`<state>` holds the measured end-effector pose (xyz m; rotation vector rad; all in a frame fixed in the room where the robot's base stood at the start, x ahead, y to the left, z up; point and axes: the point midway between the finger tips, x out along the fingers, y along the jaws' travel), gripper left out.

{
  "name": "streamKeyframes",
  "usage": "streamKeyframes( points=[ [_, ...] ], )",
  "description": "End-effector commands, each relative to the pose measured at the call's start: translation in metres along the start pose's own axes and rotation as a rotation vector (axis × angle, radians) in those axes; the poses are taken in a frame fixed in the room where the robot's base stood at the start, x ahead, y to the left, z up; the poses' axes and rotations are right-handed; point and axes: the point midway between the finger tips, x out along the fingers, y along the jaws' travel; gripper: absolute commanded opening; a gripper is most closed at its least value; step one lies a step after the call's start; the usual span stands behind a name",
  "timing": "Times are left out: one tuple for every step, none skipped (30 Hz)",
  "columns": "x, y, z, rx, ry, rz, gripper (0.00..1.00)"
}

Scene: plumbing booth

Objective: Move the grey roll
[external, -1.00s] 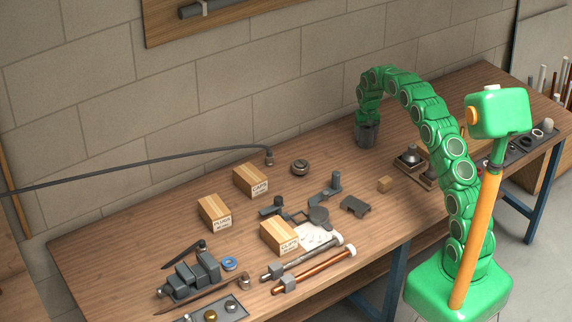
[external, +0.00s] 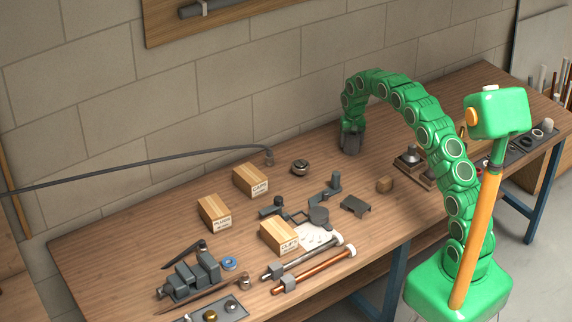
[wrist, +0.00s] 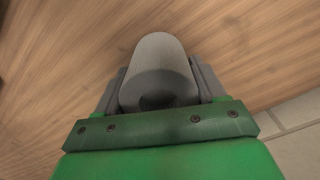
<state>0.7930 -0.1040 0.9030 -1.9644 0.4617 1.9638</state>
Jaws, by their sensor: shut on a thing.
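The grey roll (wrist: 157,62) is a smooth, light grey cylinder with a dark hollow at its near end, seen large in the wrist view. My gripper (wrist: 160,85) has one dark grey finger on each side of it and is shut on it. In the external view my gripper (external: 351,139) points down over the back part of the workbench, right of the middle. The roll cannot be told apart from the dark fingers there. How far it is above the wood is unclear.
The workbench (external: 130,215) is bare around my gripper. A round metal part (external: 300,167) lies left. Several cartons, pipes and a vise (external: 190,275) fill the left side.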

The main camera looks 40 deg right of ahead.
Motion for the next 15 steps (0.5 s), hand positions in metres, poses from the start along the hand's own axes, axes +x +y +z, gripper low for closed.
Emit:
streamKeyframes(
  points=[
    [0.001, -0.005, 0.003, -0.002, -0.001, 0.001, 0.38],
    [0.001, -0.007, 0.004, -0.003, -0.001, 0.001, 0.38],
    [0.001, -0.011, 0.006, -0.003, -0.001, 0.001, 0.38],
    [0.001, -0.013, 0.007, -0.003, -0.002, 0.001, 0.38],
    [0.001, -0.016, 0.008, -0.003, -0.002, 0.001, 0.38],
    [0.001, -0.019, 0.010, -0.003, -0.002, 0.001, 0.38],
    [0.001, -0.021, 0.011, -0.002, -0.002, 0.001, 0.38],
    [0.001, -0.024, 0.012, -0.002, -0.002, 0.000, 0.38],
    [0.001, -0.027, 0.014, -0.002, -0.002, 0.000, 0.38],
    [0.001, -0.029, 0.015, -0.002, -0.002, 0.000, 0.38],
    [0.001, -0.032, 0.016, -0.002, -0.002, 0.000, 0.38],
    [0.001, -0.035, 0.018, -0.002, -0.002, 0.000, 0.38],
    [0.001, -0.037, 0.019, -0.002, -0.002, 0.000, 0.38],
    [0.001, -0.040, 0.020, -0.002, -0.002, -0.001, 0.38],
    [0.001, -0.043, 0.022, -0.001, -0.002, -0.001, 0.38]
  ],
)
